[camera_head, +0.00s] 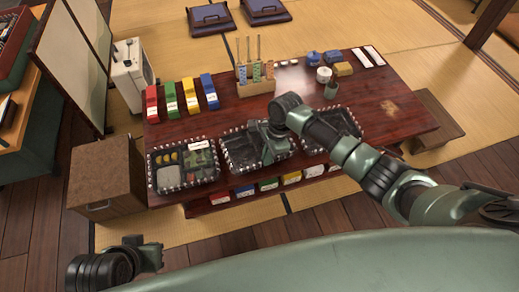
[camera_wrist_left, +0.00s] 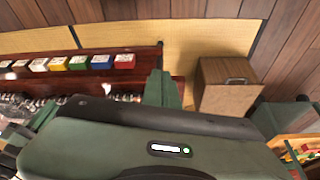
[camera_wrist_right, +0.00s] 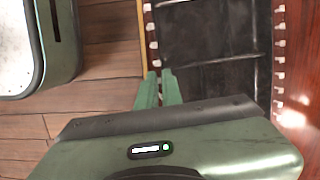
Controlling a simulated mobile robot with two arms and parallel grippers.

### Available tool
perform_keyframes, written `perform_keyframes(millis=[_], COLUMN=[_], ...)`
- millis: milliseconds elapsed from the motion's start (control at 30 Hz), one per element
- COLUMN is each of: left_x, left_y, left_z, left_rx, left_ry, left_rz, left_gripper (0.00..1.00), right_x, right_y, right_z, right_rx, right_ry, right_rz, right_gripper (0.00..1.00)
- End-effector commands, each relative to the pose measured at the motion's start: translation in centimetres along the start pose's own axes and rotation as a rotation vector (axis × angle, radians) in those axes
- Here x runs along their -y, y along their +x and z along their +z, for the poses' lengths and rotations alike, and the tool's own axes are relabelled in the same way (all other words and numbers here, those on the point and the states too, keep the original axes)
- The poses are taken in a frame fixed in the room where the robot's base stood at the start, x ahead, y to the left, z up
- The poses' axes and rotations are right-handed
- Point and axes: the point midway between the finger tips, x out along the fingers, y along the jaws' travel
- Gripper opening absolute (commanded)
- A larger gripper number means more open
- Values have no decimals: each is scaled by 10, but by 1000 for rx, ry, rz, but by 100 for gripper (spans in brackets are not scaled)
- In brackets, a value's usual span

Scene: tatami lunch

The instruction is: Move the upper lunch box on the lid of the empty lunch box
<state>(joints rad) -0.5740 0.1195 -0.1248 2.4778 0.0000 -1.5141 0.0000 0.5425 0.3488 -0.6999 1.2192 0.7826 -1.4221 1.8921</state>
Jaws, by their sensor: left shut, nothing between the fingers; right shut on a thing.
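A lunch box filled with food (camera_head: 157,178) stands at the left of the low table's near edge. A dark, empty-looking middle box with a white-dotted rim (camera_head: 230,162) stands beside it, and another dark box (camera_head: 345,122) is to its right. My right gripper (camera_head: 269,154) is over the middle box, with its fingers shut at the rim. The right wrist view shows the fingers (camera_wrist_right: 160,80) against the inner side of the dark box (camera_wrist_right: 225,70); the exact grip is partly hidden. My left gripper (camera_head: 150,257) is shut and empty, low at the left, away from the boxes.
The red-brown table (camera_head: 230,115) also bears coloured boxes (camera_head: 189,96), a wooden holder with bottles (camera_head: 255,87), and small jars (camera_head: 324,75). A brown cabinet (camera_head: 100,170) stands left of it. Coloured boxes (camera_head: 268,183) sit below the near edge.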

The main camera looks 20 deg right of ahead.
Motion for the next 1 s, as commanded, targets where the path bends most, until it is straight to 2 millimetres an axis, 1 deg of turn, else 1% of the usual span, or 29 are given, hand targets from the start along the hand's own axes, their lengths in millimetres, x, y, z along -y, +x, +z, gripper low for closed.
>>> perform_keyframes(millis=[400, 1000], left_x=[2, 1], left_y=[-6, 20], left_z=[16, 16], left_rx=[73, 84], left_ry=[-2, -1], left_rz=[-3, -1], left_gripper=[0, 0], right_x=[0, 0], right_y=[-5, -11], right_z=[1, 2], right_rx=[1, 1], right_ry=[0, 0], right_rz=[0, 0], right_gripper=[0, 0])
